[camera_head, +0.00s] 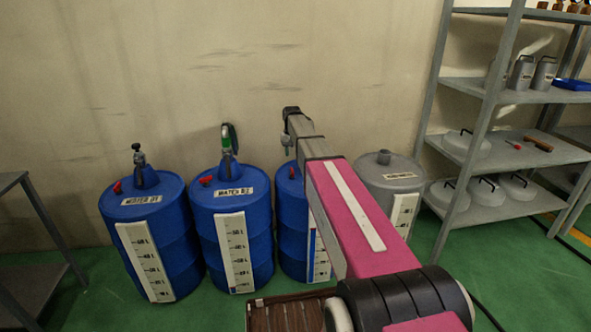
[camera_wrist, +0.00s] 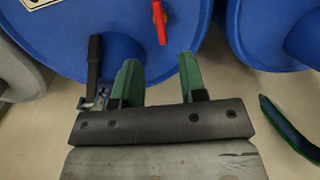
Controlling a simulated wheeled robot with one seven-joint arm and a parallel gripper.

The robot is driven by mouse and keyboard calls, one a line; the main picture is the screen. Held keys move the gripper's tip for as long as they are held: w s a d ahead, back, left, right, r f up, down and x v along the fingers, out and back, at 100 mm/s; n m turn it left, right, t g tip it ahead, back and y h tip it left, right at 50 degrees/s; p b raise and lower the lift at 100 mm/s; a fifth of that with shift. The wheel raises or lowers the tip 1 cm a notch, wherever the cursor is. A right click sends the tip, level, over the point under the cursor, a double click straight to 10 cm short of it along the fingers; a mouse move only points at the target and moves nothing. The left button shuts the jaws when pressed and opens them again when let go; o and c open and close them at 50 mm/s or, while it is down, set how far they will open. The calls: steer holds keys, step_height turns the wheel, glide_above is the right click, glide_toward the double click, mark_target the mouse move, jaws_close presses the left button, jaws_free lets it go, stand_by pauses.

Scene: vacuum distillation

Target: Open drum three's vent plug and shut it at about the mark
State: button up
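Drum three (camera_head: 293,205) is the third blue drum from the left in the head view, partly hidden behind my arm. Its white gauge strip (camera_head: 320,262) shows a blue column beside the marks. In the wrist view, a blue drum top (camera_wrist: 60,40) fills the upper part, with a red vent plug (camera_wrist: 159,22) on it. My gripper (camera_wrist: 160,72) has two green fingers spread apart with nothing between them. The red plug lies beyond the fingertips, roughly in line with the gap and apart from them. Whether the plug is open or shut, I cannot tell.
A black upright fitting (camera_wrist: 95,62) stands left of the fingers in the wrist view. Two more blue drums (camera_head: 150,235) (camera_head: 232,235) stand to the left and a grey drum (camera_head: 385,172) to the right. A metal shelf (camera_head: 500,212) stands farther right.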

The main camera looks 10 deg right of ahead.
mark_target(292, 170)
step_height(292, 170, down, 9)
steer(key=shift+f, duration=0.2)
stand_by(0.3)
jaws_close()
